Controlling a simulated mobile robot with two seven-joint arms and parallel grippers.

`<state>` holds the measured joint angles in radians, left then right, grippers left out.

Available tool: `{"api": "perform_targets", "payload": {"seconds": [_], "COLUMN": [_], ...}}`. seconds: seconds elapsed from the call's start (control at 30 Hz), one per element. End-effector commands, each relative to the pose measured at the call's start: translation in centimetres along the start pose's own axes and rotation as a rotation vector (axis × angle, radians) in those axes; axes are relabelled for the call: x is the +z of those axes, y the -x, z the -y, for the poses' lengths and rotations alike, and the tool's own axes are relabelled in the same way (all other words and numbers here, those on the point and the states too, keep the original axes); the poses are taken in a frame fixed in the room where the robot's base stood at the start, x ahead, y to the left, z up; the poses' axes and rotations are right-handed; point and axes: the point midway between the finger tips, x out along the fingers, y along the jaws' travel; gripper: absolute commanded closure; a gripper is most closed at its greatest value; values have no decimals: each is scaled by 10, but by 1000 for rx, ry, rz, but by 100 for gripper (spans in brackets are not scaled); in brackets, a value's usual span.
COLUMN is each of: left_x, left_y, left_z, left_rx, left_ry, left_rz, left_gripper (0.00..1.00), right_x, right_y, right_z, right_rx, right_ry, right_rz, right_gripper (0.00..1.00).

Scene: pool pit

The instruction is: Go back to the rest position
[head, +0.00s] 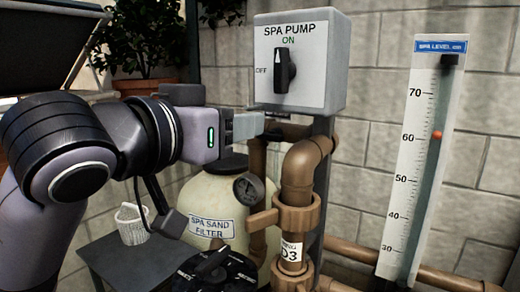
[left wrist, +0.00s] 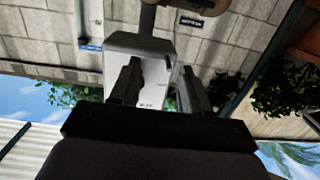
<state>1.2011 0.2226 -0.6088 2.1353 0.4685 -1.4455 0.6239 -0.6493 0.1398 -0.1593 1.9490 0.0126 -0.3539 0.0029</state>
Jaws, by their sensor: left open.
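My left gripper (head: 266,123) comes in from the left, just below and in front of the lower left edge of the grey spa pump box (head: 330,62). In the left wrist view its two fingers (left wrist: 160,82) stand apart with nothing held between them, and the pump box (left wrist: 150,44) shows behind them, upside down. The black selector knob (head: 286,71) on the box points up to ON. I cannot tell whether a finger touches the box. My right gripper is out of view.
Brown pipes (head: 300,168) with a pressure gauge (head: 249,189) rise below the box, before the spa sand filter (head: 205,190). A black valve head (head: 215,268) is low in front. A level gauge (head: 415,150) stands right. A potted plant (head: 145,40) is behind my arm.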

Motion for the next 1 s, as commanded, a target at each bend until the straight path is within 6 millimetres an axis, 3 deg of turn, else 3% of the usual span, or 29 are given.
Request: {"api": "perform_targets", "payload": {"seconds": [0.03,0.23,0.53,0.77,1.0], "left_x": [18,79,177,254,332], "left_y": [-4,-9,-2,19,56], "left_z": [6,27,52,65,72], "left_rx": [-5,-37,-99,-152,-211], "left_ry": [20,71,139,184,217], "left_rz": [28,118,272,407,564], "left_gripper": [53,53,53,53,53], "right_x": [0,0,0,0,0], "right_y": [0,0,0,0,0], "right_z": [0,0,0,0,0], "right_rx": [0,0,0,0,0], "right_ry": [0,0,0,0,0], "right_rz": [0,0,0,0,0], "right_gripper": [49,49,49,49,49]}}
